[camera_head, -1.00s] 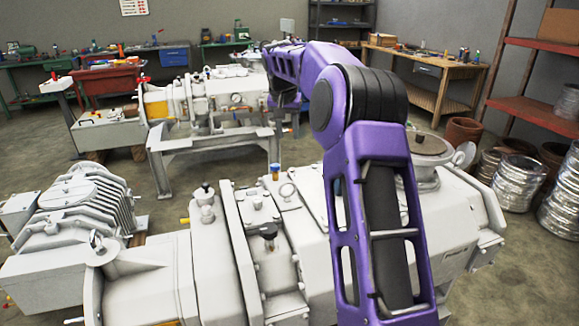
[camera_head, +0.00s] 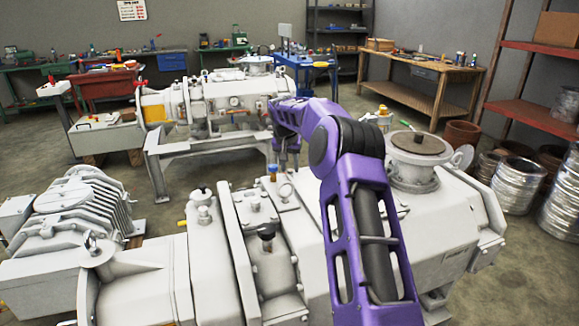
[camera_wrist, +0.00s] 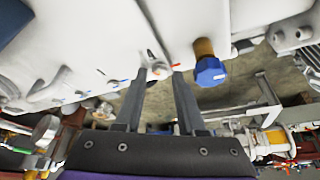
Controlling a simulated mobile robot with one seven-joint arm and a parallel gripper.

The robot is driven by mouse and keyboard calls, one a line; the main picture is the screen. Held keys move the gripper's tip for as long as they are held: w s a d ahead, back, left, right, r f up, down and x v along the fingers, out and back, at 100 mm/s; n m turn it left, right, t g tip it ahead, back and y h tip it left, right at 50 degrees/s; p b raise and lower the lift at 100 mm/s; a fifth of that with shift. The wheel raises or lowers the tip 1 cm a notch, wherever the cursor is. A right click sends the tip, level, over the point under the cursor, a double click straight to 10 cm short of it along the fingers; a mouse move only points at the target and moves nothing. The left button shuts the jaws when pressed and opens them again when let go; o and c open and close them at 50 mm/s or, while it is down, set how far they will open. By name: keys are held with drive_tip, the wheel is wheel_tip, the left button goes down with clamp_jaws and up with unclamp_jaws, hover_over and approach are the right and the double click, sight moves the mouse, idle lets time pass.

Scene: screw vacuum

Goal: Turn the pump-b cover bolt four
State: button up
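A large pale grey pump (camera_head: 425,225) fills the front of the head view; its pale casing also shows in the wrist view (camera_wrist: 100,30). My gripper (camera_wrist: 161,71) is open, its two dark fingers apart and pointing at the pump casing. A small grey metal fitting (camera_wrist: 155,60) shows at the gap between the fingertips; I cannot tell whether they touch it. No bolt can be told apart as cover bolt four, and no pump label is readable. In the head view the fingers are small and partly hidden by my purple arm.
A brass fitting with a blue cap (camera_wrist: 210,70) stands close right of my fingers. A second pump (camera_head: 225,100) on a grey stand is behind. A dark-topped round flange (camera_head: 417,145) rises right of my arm. Floor is free between the pumps.

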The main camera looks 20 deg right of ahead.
clamp_jaws()
idle(0.4)
drive_tip(key=n+p, duration=0.1)
drive_tip(key=n+y+p, duration=0.1)
drive_tip(key=n+p, duration=0.1)
drive_tip(key=shift+s+d+r+n+t+p, duration=0.1)
drive_tip(key=shift+d+r+n+t+p, duration=0.1)
drive_tip(key=shift+d+n+t+p, duration=0.15)
drive_tip(key=n+y+p, duration=0.2)
drive_tip(key=n+p, duration=0.1)
drive_tip(key=n, duration=0.1)
drive_tip(key=shift+n+p, duration=0.25)
drive_tip(key=shift+p, duration=0.05)
drive_tip(key=n+p, duration=0.1)
drive_tip(key=n+y+p, duration=0.1)
drive_tip(key=n, duration=0.1)
drive_tip(key=shift+d+f+n, duration=0.15)
drive_tip(key=shift+d+n, duration=0.05)
drive_tip(key=shift+n, duration=0.1)
drive_tip(key=shift+d+f+n+g+y+p, duration=0.1)
drive_tip(key=shift+n+g+y+p, duration=0.55)
drive_tip(key=shift+n, duration=1.15)
